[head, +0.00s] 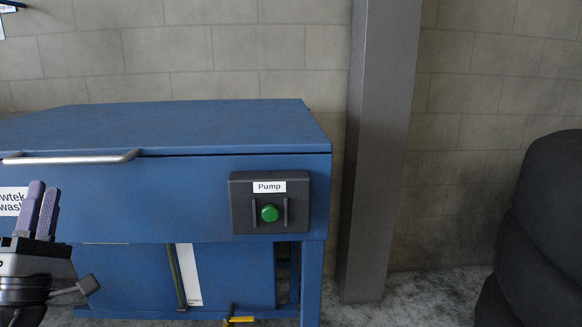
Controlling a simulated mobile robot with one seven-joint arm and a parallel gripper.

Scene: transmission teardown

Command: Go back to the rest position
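My gripper (44,188) is at the lower left, in front of the blue washer cabinet, with its two purple-grey fingers pointing up. The fingers look close together, but from this angle I cannot tell whether they are open or shut. No object shows between them. The rest of my arm is cut off by the left and bottom edges.
The blue washer (170,125) has its lid down, with a metal handle (75,157) on the front. A dark pump box (290,220) with a green button (269,213) is on its right front. A grey column (375,150) and stacked black tires (540,235) stand to the right.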

